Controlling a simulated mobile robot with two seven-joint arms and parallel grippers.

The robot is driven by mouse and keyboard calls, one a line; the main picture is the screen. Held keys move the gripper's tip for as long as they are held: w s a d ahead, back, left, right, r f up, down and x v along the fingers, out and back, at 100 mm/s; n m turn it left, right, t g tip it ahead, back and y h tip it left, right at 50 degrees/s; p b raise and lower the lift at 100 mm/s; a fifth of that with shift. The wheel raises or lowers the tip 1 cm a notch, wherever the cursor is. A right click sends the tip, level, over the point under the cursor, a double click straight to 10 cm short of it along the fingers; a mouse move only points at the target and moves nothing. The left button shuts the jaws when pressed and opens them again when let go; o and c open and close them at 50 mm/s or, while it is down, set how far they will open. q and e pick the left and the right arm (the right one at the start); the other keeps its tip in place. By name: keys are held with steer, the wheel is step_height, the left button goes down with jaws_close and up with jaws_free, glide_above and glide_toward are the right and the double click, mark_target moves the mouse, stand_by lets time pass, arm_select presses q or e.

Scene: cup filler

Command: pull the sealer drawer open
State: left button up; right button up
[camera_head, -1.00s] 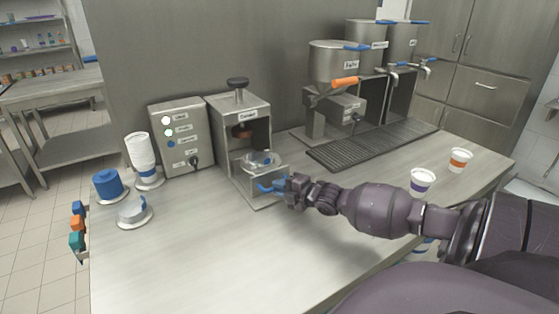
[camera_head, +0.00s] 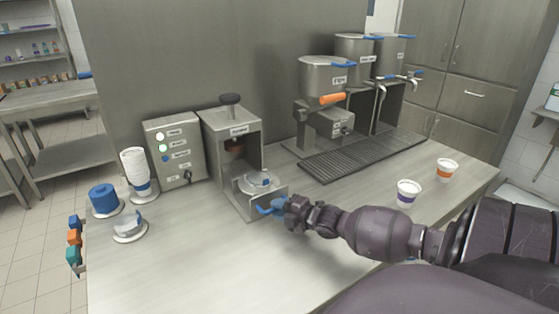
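The sealer (camera_head: 209,135) is a grey metal box with a dark knob on top, standing mid-left on the table. Its drawer (camera_head: 279,192) sticks out at the lower front, with a round, clear and blue item seated in its top. The blue drawer handle (camera_head: 266,209) is on the drawer's front. My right gripper (camera_head: 283,206) is at the handle and appears closed around its right part; the fingertips are partly hidden. My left gripper is out of view.
A control box (camera_head: 174,152) stands left of the sealer, beside stacked white cups (camera_head: 134,165) and a blue roll (camera_head: 104,198). Dispensers (camera_head: 323,78) and a drip grate (camera_head: 345,156) are behind. Two cups, purple-banded (camera_head: 408,192) and orange-banded (camera_head: 446,169), stand right.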

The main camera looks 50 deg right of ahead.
steer(key=shift+o, duration=1)
steer(key=shift+s, duration=0.1)
steer(key=p+v, duration=0.1)
steer(key=v, duration=0.9)
steer(key=shift+s+r, duration=0.1)
steer(key=shift+s, duration=0.2)
